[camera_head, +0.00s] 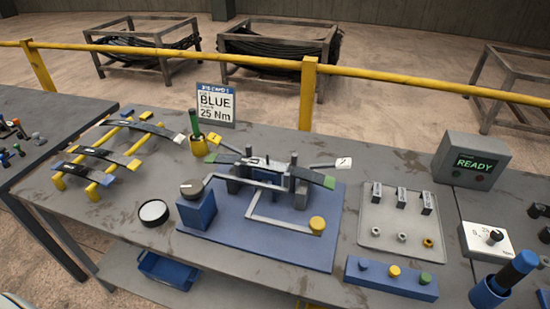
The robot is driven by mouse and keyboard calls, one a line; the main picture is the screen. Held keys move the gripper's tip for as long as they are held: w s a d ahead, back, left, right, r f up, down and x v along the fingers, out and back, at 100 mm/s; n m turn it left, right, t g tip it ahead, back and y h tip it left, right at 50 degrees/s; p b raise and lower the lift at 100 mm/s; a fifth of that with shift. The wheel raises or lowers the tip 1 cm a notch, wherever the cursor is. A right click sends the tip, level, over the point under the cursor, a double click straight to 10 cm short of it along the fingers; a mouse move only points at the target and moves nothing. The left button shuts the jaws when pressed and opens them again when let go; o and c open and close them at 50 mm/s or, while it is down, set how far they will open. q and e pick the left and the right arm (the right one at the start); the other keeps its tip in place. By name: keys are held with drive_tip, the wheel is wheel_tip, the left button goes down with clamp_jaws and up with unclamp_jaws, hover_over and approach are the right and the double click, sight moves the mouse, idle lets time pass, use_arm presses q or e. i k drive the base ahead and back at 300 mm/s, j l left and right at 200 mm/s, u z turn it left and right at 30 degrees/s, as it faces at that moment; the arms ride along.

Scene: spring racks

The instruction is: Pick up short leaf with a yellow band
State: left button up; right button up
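Several dark, curved leaves lie across a rack with yellow rails (92,190) on the left of the bench. The middle leaf (104,155) has a yellow mark at its right end. The leaves' relative lengths are hard to judge at this size. Another dark leaf (312,176) with a green end sits in the clamp fixture on the blue plate (285,250). Neither of my grippers is in view.
A sign (215,103) reading BLUE 25 Nm stands behind a yellow cup (198,145). A grey tray (378,232) with small parts and a READY box (472,160) are right. A yellow rail (400,83) runs behind.

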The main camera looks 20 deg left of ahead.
sight(129, 163)
drive_tip(key=u, duration=1.85)
drive_tip(key=k+j, duration=0.05)
